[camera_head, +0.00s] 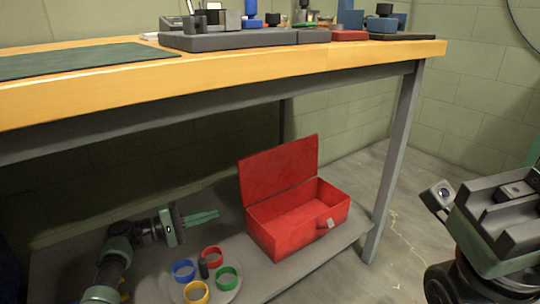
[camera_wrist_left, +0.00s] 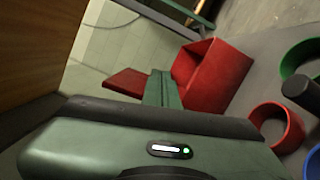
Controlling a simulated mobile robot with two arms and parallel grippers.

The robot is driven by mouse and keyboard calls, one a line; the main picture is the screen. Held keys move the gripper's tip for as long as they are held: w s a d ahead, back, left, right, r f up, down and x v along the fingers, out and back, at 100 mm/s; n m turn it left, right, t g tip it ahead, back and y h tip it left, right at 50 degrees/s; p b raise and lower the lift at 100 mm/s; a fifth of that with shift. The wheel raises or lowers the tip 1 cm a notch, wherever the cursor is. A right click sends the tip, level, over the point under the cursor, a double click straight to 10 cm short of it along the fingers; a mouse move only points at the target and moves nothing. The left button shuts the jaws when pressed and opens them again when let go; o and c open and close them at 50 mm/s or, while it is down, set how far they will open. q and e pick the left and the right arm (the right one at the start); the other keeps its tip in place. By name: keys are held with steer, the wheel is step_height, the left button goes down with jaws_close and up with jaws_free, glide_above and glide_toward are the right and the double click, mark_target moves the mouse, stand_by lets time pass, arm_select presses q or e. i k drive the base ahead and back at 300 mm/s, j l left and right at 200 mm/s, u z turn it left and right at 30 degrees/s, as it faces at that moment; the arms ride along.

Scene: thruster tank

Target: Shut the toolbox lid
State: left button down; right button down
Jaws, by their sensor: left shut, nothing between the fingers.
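The red toolbox (camera_head: 298,230) stands on the low grey shelf under the workbench. Its lid (camera_head: 279,168) is up, leaning back a little from upright, and the inside looks empty. A small pale latch shows on its front. My left gripper (camera_head: 218,215) is shut and empty, just left of the toolbox, its green fingers pointing toward it. In the left wrist view the fingers (camera_wrist_left: 162,88) show in front of the toolbox (camera_wrist_left: 213,75), with the lid (camera_wrist_left: 131,83) behind and to their left. I cannot tell whether they touch it.
Coloured rings, such as the blue ring (camera_head: 183,271) and green ring (camera_head: 227,278), stand around a dark post on a round base in front of my left gripper. The workbench top (camera_head: 230,75) hangs above the shelf. A bench leg (camera_head: 393,160) rises right of the toolbox.

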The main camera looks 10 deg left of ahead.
mark_target(262, 174)
steer(key=i, duration=0.9)
